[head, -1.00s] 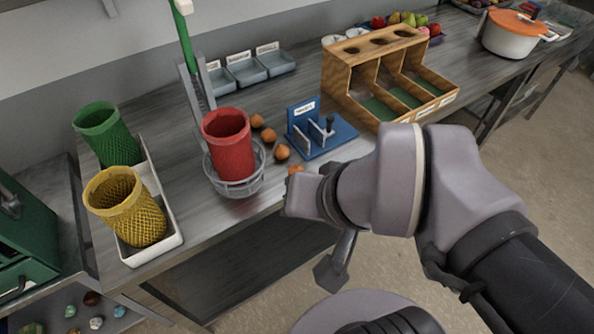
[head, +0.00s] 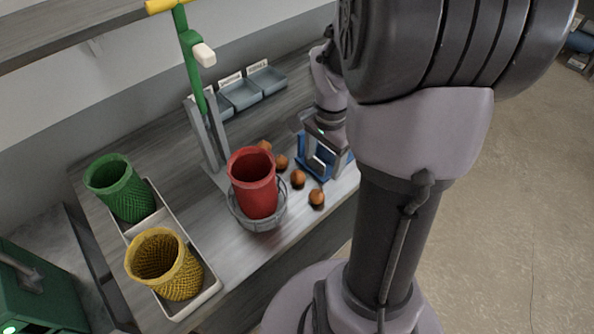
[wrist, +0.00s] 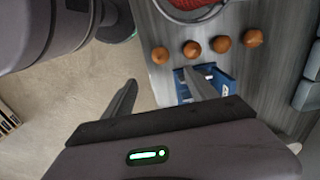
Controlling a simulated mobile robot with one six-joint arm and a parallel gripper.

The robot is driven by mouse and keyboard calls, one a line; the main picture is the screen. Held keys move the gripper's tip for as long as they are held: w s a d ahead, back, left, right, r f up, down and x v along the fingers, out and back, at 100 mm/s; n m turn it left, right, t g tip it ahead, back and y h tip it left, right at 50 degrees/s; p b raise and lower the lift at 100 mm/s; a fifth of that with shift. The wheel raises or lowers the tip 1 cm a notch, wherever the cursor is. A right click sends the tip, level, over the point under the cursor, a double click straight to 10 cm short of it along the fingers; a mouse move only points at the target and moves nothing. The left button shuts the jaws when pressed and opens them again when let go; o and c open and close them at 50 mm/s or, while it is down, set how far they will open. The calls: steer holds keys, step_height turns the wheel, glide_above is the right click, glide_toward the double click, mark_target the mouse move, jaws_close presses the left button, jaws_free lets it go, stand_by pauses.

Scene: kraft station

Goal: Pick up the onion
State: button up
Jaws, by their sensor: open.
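Several brown onions lie in a row on the grey bench, right of the red mesh basket (head: 254,182). The onion nearest the bench's front edge (head: 316,198) shows at the left end of the row in the wrist view (wrist: 160,55). My gripper (wrist: 160,77) is open and empty, its two fingers spread. It is above the bench edge, with one finger over the blue stand (wrist: 221,84) and the other over the floor. The onions lie beyond the fingertips in the wrist view, not between them. In the head view my arm hides part of the blue stand.
The red basket sits in a wire ring (head: 262,218) close beside the onions. A green basket (head: 120,188) and a yellow basket (head: 165,265) stand in a white tray (head: 212,290) at left. Labelled grey bins (head: 240,97) stand at the back.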

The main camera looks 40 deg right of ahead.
mark_target(317, 191)
steer(key=f+b, duration=0.3)
steer(key=f, duration=0.7)
steer(key=shift+w, duration=0.2)
steer(key=f+b, duration=0.2)
steer(key=f, duration=0.3)
steer(key=shift+w+a+f+b, duration=0.1)
steer(key=shift+a+f+b, duration=0.15)
steer(key=shift+b, duration=0.15)
steer(key=shift+r, duration=0.2)
steer(key=c, duration=1.5)
steer(key=shift+o, duration=0.2)
